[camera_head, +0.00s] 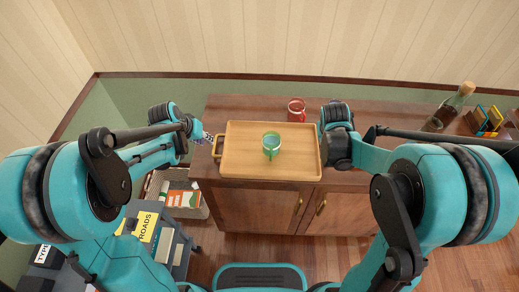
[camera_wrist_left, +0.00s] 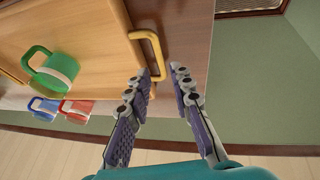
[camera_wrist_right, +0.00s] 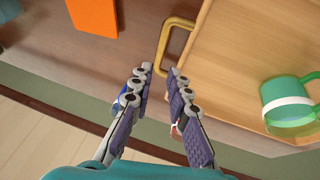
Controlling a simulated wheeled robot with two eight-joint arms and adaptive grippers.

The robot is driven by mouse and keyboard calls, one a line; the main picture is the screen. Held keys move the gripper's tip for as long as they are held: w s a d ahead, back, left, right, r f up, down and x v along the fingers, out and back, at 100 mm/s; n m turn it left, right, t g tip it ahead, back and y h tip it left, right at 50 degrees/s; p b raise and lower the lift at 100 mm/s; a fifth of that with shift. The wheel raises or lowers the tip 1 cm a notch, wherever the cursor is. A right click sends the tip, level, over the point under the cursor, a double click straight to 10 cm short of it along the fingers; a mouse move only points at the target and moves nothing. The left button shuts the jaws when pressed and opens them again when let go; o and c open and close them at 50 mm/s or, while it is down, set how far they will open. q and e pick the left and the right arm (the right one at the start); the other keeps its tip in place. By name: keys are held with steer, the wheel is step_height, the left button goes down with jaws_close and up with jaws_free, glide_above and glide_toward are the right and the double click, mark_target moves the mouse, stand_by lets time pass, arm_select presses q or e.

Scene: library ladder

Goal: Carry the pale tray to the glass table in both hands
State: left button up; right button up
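The pale wooden tray (camera_head: 245,165) lies on a brown cabinet top, with a green mug (camera_head: 271,146) standing on it. My left gripper (camera_head: 208,138) is at the tray's left end. In the left wrist view its fingers (camera_wrist_left: 163,76) are open, with the tray's yellow handle (camera_wrist_left: 152,40) just ahead of the fingertips. In the right wrist view my right gripper (camera_wrist_right: 161,70) is open and empty, close to the other yellow handle (camera_wrist_right: 167,45). In the head view my right wrist hides that handle. I do not see the glass table.
A red mug (camera_head: 297,110) stands behind the tray, with a blue mug (camera_wrist_left: 42,108) beside it. A cart with books (camera_head: 145,226) is at lower left. The wall is close behind.

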mark_target(214, 146)
steer(key=shift+d, duration=0.1)
